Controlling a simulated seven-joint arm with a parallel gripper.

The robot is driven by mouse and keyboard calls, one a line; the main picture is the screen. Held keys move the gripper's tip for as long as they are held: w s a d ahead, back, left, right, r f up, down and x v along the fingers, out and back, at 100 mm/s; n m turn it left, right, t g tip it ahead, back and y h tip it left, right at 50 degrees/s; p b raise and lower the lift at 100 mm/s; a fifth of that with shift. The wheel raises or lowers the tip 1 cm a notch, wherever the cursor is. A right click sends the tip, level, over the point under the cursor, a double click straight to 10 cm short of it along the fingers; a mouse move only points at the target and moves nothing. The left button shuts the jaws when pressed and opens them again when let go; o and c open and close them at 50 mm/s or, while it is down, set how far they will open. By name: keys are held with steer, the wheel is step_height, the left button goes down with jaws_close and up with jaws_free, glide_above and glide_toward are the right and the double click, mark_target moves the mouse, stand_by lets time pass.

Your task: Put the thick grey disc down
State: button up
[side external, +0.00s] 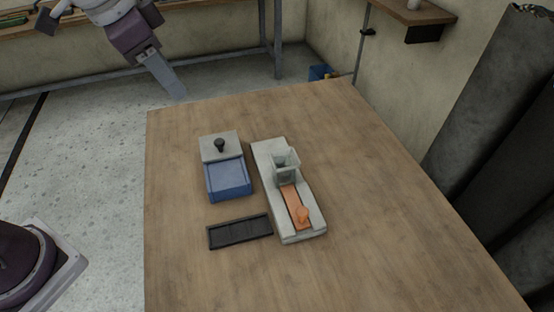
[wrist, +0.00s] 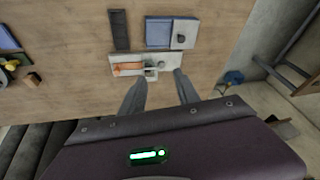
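No thick grey disc can be made out in either view. My gripper (side external: 178,92) is raised beyond the far left corner of the table in the side view. In the wrist view its two fingers (wrist: 160,78) stand apart, with no held thing visible between them. A pale grey block with a square hopper (side external: 285,165) and an orange slide (side external: 298,207) lies on the table; it also shows beyond the fingertips in the wrist view (wrist: 120,58). The inside of the hopper is too small to read.
A blue open tray (side external: 228,180) adjoins a grey lidded part with a black knob (side external: 220,145). A dark shallow tray (side external: 239,231) lies nearer. Dark rolls (side external: 500,130) stand at the right; a blue bin (side external: 319,73) is behind.

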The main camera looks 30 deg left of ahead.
steer(key=w+d+f+m+g+h, duration=0.1)
steer(key=w+d+f+m, duration=0.2)
steer(key=w+f, duration=0.7)
steer(key=w+d+f+m, duration=0.1)
steer(key=w+f, duration=0.2)
steer(key=f, duration=0.5)
steer(key=w+d+f+m+h, duration=0.1)
steer(key=w+f, duration=0.3)
steer(key=f, duration=0.4)
steer(key=w+d+f+m+g+h, duration=0.1)
steer(key=w+d+f, duration=0.2)
steer(key=f, duration=0.5)
steer(key=shift+w+m, duration=0.3)
steer(key=shift+w, duration=0.3)
jaws_close()
